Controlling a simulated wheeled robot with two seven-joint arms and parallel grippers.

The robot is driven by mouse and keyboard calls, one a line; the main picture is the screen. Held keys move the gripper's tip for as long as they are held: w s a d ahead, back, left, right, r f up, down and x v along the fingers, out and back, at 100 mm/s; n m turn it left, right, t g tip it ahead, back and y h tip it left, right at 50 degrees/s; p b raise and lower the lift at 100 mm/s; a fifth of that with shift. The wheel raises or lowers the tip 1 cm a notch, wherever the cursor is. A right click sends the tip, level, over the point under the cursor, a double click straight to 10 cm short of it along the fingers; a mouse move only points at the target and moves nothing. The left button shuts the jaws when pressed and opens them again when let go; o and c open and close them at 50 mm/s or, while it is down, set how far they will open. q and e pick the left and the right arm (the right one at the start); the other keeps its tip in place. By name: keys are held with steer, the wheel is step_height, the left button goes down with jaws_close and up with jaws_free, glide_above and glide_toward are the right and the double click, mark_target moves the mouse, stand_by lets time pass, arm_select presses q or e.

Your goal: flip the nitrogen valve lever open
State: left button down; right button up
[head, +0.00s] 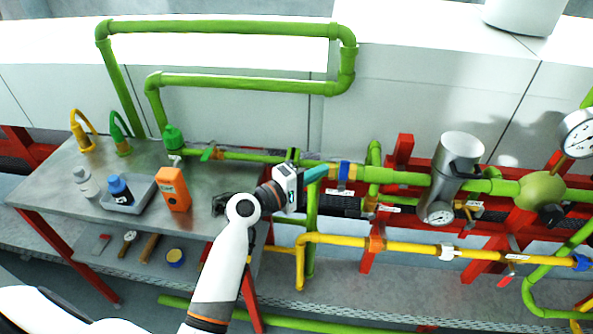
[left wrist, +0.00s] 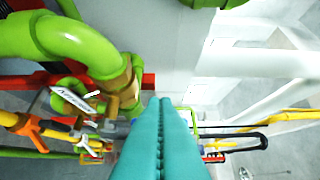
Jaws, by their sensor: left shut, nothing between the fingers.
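My left gripper (head: 318,173) is shut and empty. The fingers also fill the lower middle of the left wrist view (left wrist: 167,105). A white tag (left wrist: 76,98) with lettering too blurred to read hangs near the brass fitting (left wrist: 128,88) there. An orange valve handle (left wrist: 32,130) sits on the yellow pipe at left. I cannot tell which lever is the nitrogen one. My right gripper is not in view.
A metal table (head: 100,160) at left holds an orange device (head: 173,189), a grey tray (head: 146,188) and bottles. A silver canister (head: 457,165) and round gauge (head: 577,133) stand at right. A yellow pipe (head: 410,247) runs below. Red frame posts crowd behind.

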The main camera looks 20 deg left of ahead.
arm_select(q)
steer(key=shift+w+d, duration=0.25)
steer(key=shift+d, duration=0.7)
steer(key=shift+r, duration=0.1)
